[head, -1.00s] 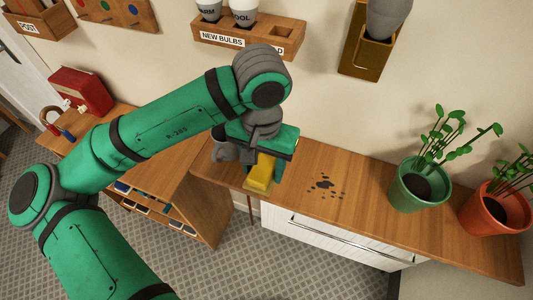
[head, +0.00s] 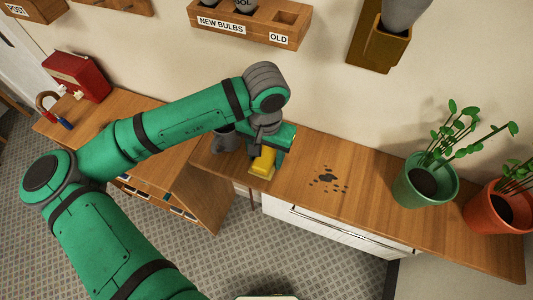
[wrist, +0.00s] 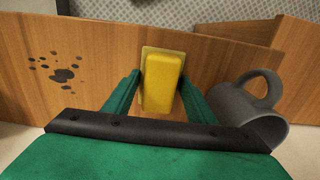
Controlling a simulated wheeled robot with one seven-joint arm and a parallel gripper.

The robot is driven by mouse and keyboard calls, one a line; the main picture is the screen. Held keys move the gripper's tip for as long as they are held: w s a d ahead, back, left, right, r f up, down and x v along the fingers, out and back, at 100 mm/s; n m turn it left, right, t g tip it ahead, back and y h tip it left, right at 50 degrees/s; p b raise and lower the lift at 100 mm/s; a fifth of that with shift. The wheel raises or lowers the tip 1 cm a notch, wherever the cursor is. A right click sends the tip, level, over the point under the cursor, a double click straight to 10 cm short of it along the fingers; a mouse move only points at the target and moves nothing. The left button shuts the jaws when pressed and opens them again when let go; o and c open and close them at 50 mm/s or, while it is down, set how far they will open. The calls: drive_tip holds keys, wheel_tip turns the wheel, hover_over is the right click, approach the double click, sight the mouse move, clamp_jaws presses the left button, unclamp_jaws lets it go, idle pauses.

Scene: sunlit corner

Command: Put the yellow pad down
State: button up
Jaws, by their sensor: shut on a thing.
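The yellow pad (wrist: 162,80) is between the two green fingers of my gripper (wrist: 160,98) in the wrist view, and the fingers are shut on it. In the head view the yellow pad (head: 263,161) is under my gripper (head: 264,154), close over the left part of the wooden counter (head: 350,209). A paler layer shows along the pad's edge. I cannot tell whether its underside touches the wood. My gripper and wrist hide part of the pad in the head view.
Dark spots (head: 329,180) mark the counter to the right. Farther right are a green pot (head: 425,185) and an orange pot (head: 497,209) with plants. A wall rack (head: 250,24) is above.

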sight(264, 156)
drive_tip(key=shift+s+a+f, duration=0.1)
drive_tip(key=shift+a, duration=0.15)
drive_tip(key=o, duration=1)
drive_tip(key=shift+c, duration=0.2)
drive_tip(key=shift+d+r, duration=0.1)
drive_tip(key=shift+r, duration=0.25)
wheel_tip(264, 156, up, 12)
drive_tip(key=shift+f, duration=0.2)
